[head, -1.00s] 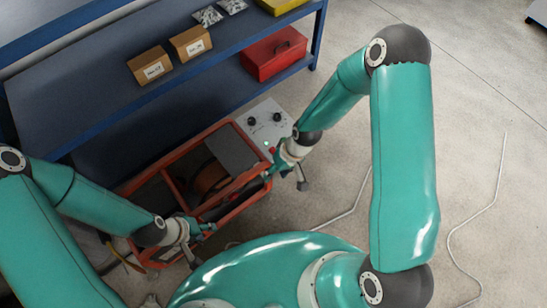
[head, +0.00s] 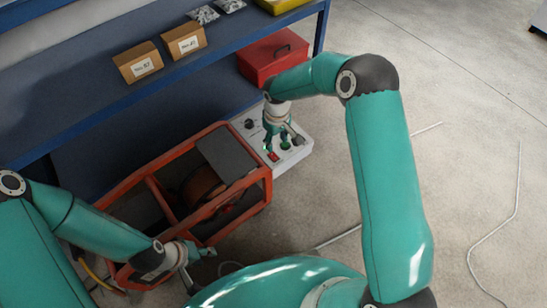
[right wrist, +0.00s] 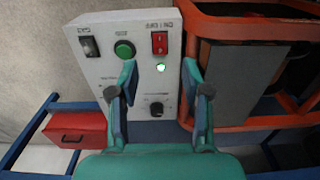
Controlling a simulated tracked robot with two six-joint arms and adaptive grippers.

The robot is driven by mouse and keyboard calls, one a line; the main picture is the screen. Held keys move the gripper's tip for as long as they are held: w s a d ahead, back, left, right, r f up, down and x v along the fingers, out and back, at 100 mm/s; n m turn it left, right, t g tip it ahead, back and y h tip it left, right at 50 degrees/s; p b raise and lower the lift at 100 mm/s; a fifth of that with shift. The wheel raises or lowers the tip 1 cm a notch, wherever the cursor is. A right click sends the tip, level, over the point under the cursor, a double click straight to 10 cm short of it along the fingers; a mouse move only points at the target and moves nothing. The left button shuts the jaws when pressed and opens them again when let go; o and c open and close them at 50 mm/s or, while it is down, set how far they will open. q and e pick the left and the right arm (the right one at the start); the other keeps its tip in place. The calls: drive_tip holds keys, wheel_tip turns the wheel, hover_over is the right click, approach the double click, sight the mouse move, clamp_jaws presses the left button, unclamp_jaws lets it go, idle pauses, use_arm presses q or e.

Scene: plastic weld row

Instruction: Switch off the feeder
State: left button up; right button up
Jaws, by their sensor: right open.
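The feeder is an orange-red frame (head: 222,200) with a reel inside and a white control panel (head: 301,152) at its far right end. In the right wrist view the panel (right wrist: 103,73) carries a red rocker switch (right wrist: 159,42) marked ON/OFF, a green button (right wrist: 124,48) and a lit green lamp (right wrist: 161,68). My right gripper (head: 276,149) is over the panel. Its open, empty fingers (right wrist: 160,80) show on either side of the lamp, with the red switch beyond their tips. My left gripper (head: 204,252) is low at the frame's near side; its finger opening is unclear.
The panel also has a black switch (right wrist: 89,47) marked GAS and a dark knob (right wrist: 156,109). A pale cable lies on the open floor (head: 470,150) at right.

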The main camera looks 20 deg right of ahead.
sight(276, 159)
wheel_tip(276, 159, down, 10)
drive_tip(key=shift+r+b, duration=0.15)
drive_tip(key=shift+b, duration=0.5)
